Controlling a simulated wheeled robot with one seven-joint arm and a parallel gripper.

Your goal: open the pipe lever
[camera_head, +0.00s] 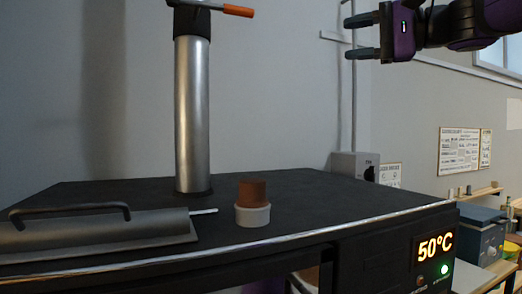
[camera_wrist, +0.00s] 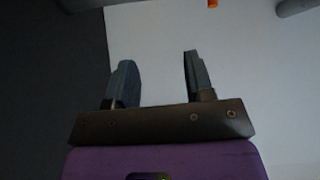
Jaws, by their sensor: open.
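The pipe (camera_head: 192,115) is a silver vertical cylinder standing on a black table-like surface, with a dark cap on top. Its lever (camera_head: 237,11) sticks out to the right from the cap and has an orange end. My gripper (camera_head: 352,37) is at the upper right in the head view, open and empty, pointing left, apart from the lever and to its right. In the wrist view my gripper (camera_wrist: 158,75) shows two separated dark fingers with nothing between them. A small orange piece, apparently the lever end (camera_wrist: 212,3), shows at the top edge there. The pipe's top is cut off in the head view.
On the black surface (camera_head: 320,196) stand a brown plug in a light grey cup (camera_head: 253,214) and a grey half-round piece with a black handle (camera_head: 95,230). A display (camera_head: 434,247) reads 50°C. A grey box (camera_head: 355,165) stands behind. The air between gripper and lever looks clear.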

